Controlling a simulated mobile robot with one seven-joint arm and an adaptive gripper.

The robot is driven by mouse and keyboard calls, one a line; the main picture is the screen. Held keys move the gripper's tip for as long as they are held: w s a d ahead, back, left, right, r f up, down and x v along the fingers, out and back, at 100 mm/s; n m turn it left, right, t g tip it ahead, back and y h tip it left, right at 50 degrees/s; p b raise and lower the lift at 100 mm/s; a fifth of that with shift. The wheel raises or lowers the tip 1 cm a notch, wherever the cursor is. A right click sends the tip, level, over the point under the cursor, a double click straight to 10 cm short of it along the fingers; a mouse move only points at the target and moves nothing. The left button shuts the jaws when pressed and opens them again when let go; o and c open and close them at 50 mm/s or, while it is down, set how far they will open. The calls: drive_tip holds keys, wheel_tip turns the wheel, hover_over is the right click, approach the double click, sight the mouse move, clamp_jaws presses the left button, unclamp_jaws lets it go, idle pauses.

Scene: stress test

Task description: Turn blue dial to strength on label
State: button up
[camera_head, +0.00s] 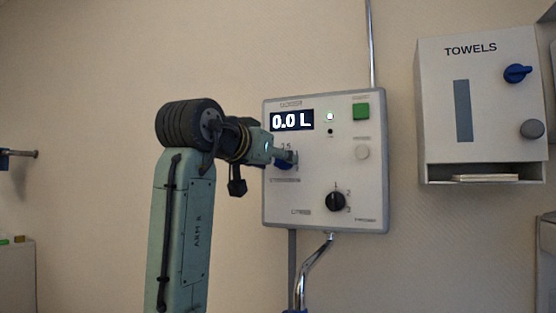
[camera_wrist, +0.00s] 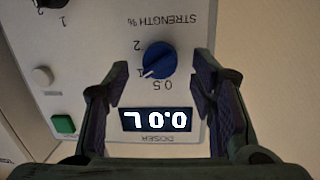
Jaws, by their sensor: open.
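The wrist view is upside down. The dial's white pointer lies near the 1 mark. In the camera_head view the blue dial (camera_head: 284,166) is mostly hidden by my gripper (camera_head: 287,157). In the wrist view my gripper (camera_wrist: 157,72) is open, its fingers on either side of the dial with gaps; I cannot tell the remaining depth. The panel (camera_head: 352,178) shows 0.0 L on its display (camera_head: 292,121). I see no readable label giving a strength.
The panel also carries a green button (camera_head: 361,111), a pale button (camera_head: 362,152) and a black dial (camera_head: 335,201) marked 1, 2, 3. A TOWELS box (camera_head: 433,105) at right has its own blue knob (camera_head: 517,73) and grey knob (camera_head: 532,129). A pipe (camera_head: 316,265) runs below the panel.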

drive_tip(key=v, duration=1)
drive_tip(key=shift+a, duration=0.15)
drive_tip(key=shift+s, duration=0.1)
